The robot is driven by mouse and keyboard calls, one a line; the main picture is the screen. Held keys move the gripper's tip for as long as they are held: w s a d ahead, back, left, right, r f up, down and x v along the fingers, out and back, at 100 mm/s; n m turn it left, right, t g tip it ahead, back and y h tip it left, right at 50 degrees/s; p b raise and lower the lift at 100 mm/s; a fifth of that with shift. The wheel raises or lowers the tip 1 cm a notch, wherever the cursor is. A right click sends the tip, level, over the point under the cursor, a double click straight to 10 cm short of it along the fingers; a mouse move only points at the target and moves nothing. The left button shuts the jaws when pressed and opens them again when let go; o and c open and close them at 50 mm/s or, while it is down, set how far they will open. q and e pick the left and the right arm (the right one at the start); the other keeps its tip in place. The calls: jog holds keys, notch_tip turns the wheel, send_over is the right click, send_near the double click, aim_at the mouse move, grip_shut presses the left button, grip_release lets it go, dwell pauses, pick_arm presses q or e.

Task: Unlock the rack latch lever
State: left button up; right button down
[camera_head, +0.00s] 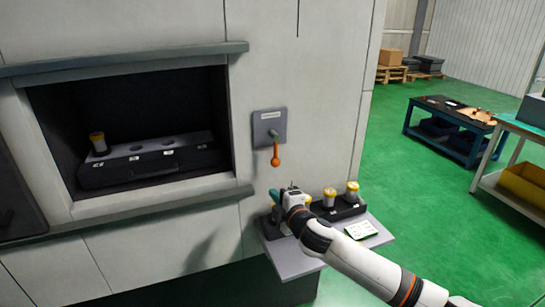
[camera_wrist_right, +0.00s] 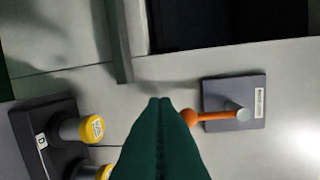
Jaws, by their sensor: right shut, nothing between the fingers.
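The orange latch lever (camera_head: 275,157) hangs down from a grey plate (camera_head: 269,127) with a white label on the machine's pale front wall. In the right wrist view the lever (camera_wrist_right: 206,117) and its round knob show just beside my fingertips, with the plate (camera_wrist_right: 234,90) behind. My right gripper (camera_head: 277,199) is shut and empty, below the lever and apart from it in the head view. Its green fingers (camera_wrist_right: 162,103) are together in the wrist view. My left gripper is out of view.
A grey shelf (camera_head: 290,262) below the lever bears a black holder with yellow-capped pieces (camera_head: 352,189) and a white card (camera_head: 361,230). The opening's sill (camera_head: 150,208) juts out left of the lever. The wall around the lever is clear.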

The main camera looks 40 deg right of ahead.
aim_at(273, 159)
jog(key=r, duration=0.1)
jog(key=r+n+t, duration=0.1)
jog(key=r, duration=0.1)
jog(key=w+r+n, duration=0.1)
jog(key=r, duration=0.1)
jog(key=shift+d+r+y, duration=0.25)
jog(key=shift+d+y, duration=0.1)
jog(key=shift+y, duration=0.05)
jog(key=shift+w, duration=0.15)
jog(key=w+d+p, duration=0.1)
jog(key=w, duration=0.1)
jog(key=w+d+p, duration=0.2)
jog(key=w, duration=0.1)
jog(key=w+d+p, duration=0.1)
jog(key=w, duration=0.2)
jog(key=shift+d+f, duration=0.1)
jog(key=shift+d, duration=0.25)
jog(key=shift+w, duration=0.1)
